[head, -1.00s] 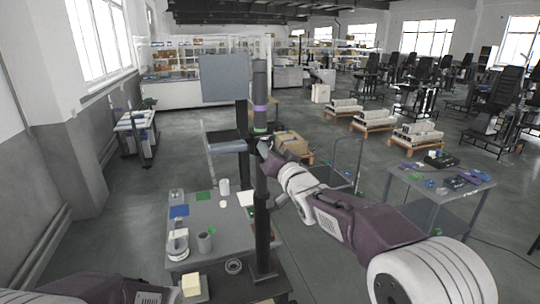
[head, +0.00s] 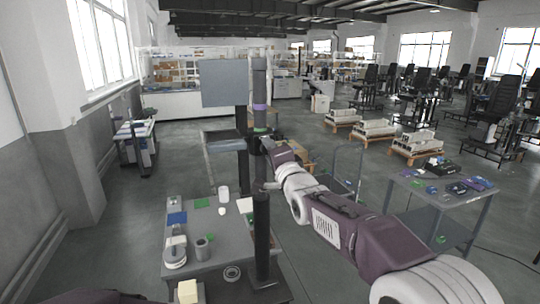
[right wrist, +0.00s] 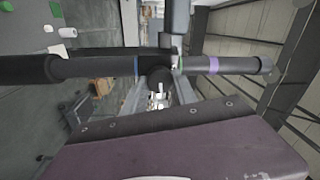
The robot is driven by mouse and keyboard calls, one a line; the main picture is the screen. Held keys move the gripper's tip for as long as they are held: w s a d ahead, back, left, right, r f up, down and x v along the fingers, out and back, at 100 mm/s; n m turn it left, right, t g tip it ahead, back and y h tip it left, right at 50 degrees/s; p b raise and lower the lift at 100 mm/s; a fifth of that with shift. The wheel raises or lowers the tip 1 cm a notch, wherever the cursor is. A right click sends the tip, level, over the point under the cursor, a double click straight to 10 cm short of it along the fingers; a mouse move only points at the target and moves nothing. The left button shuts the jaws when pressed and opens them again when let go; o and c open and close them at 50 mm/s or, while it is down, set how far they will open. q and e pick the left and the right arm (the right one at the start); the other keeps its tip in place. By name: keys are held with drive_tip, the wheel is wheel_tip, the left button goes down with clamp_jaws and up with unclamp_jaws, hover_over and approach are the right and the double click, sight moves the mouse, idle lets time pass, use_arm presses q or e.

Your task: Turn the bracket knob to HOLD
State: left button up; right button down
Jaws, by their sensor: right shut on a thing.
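A dark lift column (head: 262,235) stands at the middle of the head view, with a purple band and a green band on its upper tube (head: 259,85). A dark bracket (head: 228,144) joins it at mid height. My right gripper (head: 265,146) is at the column just below the green band. In the right wrist view the column lies across the picture (right wrist: 95,67), and a round black knob (right wrist: 158,78) sits at its middle between my fingers. My right gripper (right wrist: 158,93) is shut on it. The knob's marks cannot be read. My left gripper is out of view.
A grey work table (head: 208,235) with cups and small coloured parts stands left of the column. A flat grey panel (head: 223,82) is beside the upper tube. Another table (head: 440,200) with parts stands at the right. Open floor lies between.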

drive_tip(key=shift+r+m, duration=0.2)
drive_tip(key=shift+m, duration=0.4)
drive_tip(key=c, duration=1)
unclamp_jaws()
drive_tip(key=shift+o, duration=0.2)
drive_tip(key=shift+f, duration=0.1)
drive_tip(key=b+v, duration=0.5)
drive_tip(key=v, duration=0.4)
